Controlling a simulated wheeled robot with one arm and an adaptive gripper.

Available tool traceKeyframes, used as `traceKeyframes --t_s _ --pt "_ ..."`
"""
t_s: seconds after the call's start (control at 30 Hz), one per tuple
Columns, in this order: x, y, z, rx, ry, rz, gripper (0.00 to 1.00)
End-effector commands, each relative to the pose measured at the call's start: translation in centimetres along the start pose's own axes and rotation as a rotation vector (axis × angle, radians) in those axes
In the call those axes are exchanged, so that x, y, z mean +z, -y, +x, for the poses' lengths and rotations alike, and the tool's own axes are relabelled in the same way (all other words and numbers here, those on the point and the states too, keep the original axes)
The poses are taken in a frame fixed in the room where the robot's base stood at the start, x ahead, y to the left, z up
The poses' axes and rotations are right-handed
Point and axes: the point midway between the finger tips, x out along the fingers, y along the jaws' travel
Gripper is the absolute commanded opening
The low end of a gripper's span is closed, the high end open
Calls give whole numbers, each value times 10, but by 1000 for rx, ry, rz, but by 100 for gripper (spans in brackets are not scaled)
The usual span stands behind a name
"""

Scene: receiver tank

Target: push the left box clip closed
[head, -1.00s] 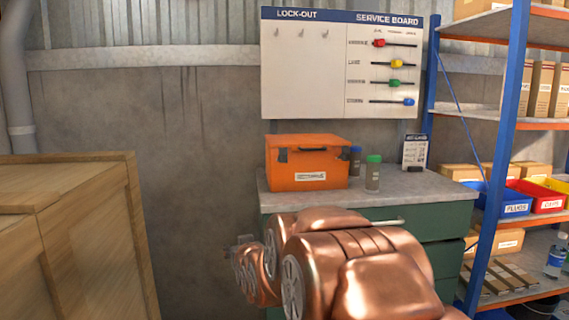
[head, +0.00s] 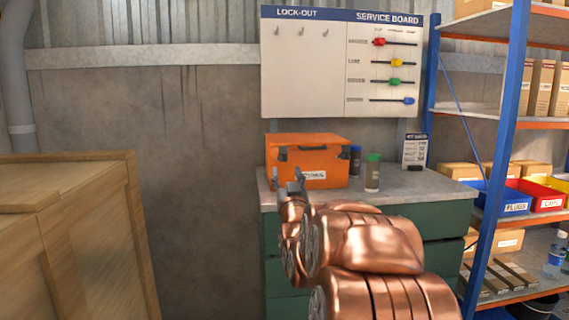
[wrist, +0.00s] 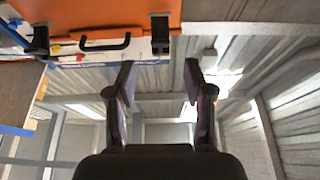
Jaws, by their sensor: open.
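An orange box (head: 325,158) sits on the bench, with a dark handle (head: 312,148) on its front face. Its left clip (head: 282,154) is a small dark tab near the front left edge; whether it stands out from the face is too small to tell. The wrist view looks upside down: the box (wrist: 110,15) is at the top, with the handle (wrist: 105,43), the left clip (wrist: 160,35) and the other clip (wrist: 38,40). My gripper (head: 287,180) is open and empty, just in front of the box's lower left. In the wrist view its fingers (wrist: 159,78) appear below the left clip, apart from it.
A wooden crate (head: 95,235) is at the left, a blue-framed shelf (head: 503,150) at the right. The wall left of the box is clear.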

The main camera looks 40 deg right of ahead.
Motion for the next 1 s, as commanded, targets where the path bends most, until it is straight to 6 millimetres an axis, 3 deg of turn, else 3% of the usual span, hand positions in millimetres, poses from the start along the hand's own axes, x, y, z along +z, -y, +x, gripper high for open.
traceKeyframes --t_s 0.53,0.9,1.0 --pt "0 0 56 0 -2 1 52" --pt "-1 0 62 -1 -1 1 52" --pt "-1 0 62 0 0 1 43"
